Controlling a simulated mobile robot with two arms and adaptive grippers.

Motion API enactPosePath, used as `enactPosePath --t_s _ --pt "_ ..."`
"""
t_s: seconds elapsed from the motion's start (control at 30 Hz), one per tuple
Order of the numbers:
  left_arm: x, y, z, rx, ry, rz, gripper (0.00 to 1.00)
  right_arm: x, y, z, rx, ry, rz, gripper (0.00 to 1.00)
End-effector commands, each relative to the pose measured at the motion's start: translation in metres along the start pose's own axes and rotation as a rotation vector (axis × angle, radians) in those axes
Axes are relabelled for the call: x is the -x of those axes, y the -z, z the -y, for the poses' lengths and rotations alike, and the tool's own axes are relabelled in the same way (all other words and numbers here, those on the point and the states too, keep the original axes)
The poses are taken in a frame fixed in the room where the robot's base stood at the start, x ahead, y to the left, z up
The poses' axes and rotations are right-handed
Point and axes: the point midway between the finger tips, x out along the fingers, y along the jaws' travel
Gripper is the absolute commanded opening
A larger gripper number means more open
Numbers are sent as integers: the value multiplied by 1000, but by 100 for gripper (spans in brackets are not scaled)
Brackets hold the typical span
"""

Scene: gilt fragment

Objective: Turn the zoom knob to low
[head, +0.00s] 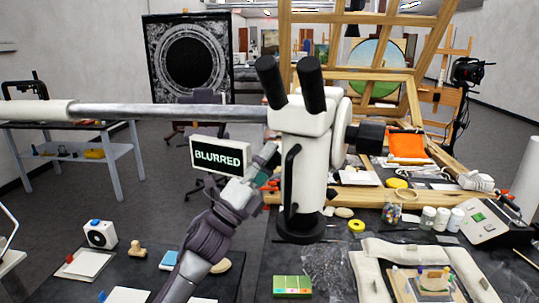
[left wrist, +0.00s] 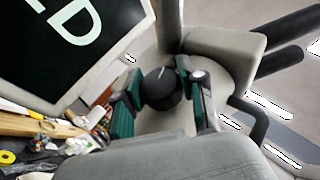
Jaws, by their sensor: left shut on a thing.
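A white stereo microscope (head: 300,122) with two black eyepieces stands on a dark round base. The zoom knob (left wrist: 161,88), black with a white pointer line, sits on the microscope's side in the left wrist view. The pointer aims up and slightly right. My left gripper (head: 266,167) is at the microscope's left side. In the left wrist view, the gripper's dark green fingers (left wrist: 163,96) are on either side of the knob, shut on it. In the head view the knob is hidden. Any scale marks cannot be read. My right gripper is not in view.
A small display (head: 219,157) reading "BLURRED" stands just left of the microscope, close to my left gripper. A long metal boom (head: 170,112) runs left from the microscope. A wooden frame, jars (head: 428,217) and a padded tray (head: 372,277) crowd the right bench.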

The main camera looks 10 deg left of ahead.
Motion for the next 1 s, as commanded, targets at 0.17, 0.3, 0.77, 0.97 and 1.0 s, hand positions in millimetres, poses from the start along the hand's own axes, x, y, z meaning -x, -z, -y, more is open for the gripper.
enactPosePath --t_s 0.17,0.3,0.77,0.97,1.0 --pt "-5 -3 6 24 -85 -8 5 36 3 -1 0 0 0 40" --pt "-7 -3 8 56 -186 -17 5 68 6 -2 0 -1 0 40" --pt "-2 -4 2 183 -589 -46 5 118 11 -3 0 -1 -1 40" --pt "-2 -4 1 245 -766 -54 5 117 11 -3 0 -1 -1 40" --pt "-2 -4 1 256 -799 -57 5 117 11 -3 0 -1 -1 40"
